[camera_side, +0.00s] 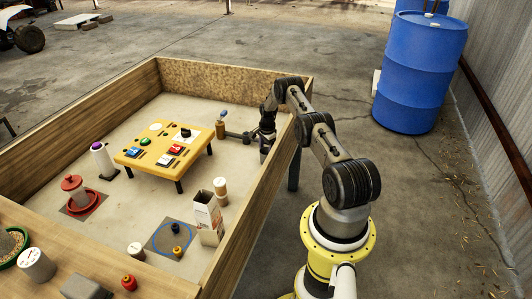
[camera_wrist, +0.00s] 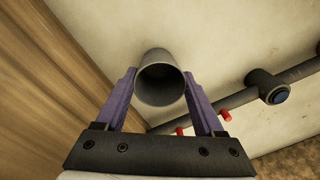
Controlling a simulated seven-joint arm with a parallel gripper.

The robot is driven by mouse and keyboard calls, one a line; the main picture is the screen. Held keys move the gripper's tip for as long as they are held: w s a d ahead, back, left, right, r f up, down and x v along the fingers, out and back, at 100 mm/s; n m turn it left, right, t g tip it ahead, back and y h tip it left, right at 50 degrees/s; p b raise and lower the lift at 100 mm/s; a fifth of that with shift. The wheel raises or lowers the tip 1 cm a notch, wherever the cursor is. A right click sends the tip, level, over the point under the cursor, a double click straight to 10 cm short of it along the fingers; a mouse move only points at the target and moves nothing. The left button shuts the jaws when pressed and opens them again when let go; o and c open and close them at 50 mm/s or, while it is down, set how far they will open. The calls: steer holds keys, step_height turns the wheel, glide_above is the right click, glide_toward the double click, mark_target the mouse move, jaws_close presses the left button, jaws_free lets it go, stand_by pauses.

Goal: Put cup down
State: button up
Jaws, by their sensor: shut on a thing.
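In the wrist view a plain grey cup (camera_wrist: 159,62) sits between the two purple fingers of my gripper (camera_wrist: 160,82). The fingers press on its opposite sides, and its round open mouth faces the camera. Pale floor shows around it; whether its base touches the floor cannot be told. In the side view my gripper (camera_side: 266,148) is low inside the wooden pen, close to its right wall and right of the yellow table. The cup is too dark and small there to pick out clearly.
A pipe (camera_wrist: 232,102) with red handles runs close on the right of the gripper in the wrist view. The wooden wall (camera_wrist: 50,85) is on the left. A yellow table (camera_side: 163,142), an upright box (camera_side: 208,217) and a ringed mat (camera_side: 157,238) stand in the pen.

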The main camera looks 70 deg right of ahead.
steer(key=shift+f, duration=0.1)
steer(key=o, duration=1.3)
